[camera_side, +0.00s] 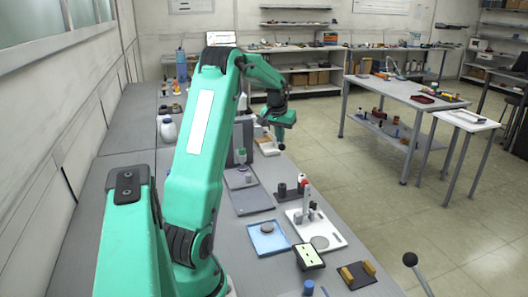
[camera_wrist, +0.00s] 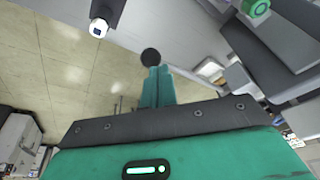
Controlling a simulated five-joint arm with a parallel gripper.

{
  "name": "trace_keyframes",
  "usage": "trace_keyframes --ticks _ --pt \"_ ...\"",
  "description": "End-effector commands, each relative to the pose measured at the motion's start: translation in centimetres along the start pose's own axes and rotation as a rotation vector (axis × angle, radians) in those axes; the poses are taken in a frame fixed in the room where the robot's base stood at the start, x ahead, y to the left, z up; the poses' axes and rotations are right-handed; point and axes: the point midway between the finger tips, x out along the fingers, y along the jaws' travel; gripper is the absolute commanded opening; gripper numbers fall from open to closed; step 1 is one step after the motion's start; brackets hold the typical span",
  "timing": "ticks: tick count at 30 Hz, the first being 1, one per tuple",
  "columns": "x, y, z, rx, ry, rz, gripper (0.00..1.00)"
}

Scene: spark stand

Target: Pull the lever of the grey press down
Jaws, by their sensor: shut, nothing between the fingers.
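The grey press (camera_side: 247,130) stands on the bench, partly hidden behind my arm in the side view. A large dark grey body at the right of the wrist view (camera_wrist: 275,55) appears to be part of it. A black ball (camera_side: 281,147), seemingly the press lever's knob, is just below my gripper (camera_side: 280,137); the lever's rod is hidden. In the wrist view the black ball (camera_wrist: 151,57) is right at the tips of my gripper (camera_wrist: 157,72). My gripper is shut with nothing between the fingers. I cannot tell whether it touches the ball.
A green-topped fixture (camera_side: 242,155) is on a grey plate near the press. Another black-knobbed lever (camera_side: 410,259) stands at front right. Floor lies right of the bench.

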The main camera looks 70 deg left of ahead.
Motion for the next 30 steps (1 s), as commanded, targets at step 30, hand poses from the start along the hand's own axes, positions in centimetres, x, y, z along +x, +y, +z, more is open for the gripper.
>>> trace_keyframes --ticks 30 --pt "3.1 0.1 1.0 0.000 -0.001 0.000 0.00"
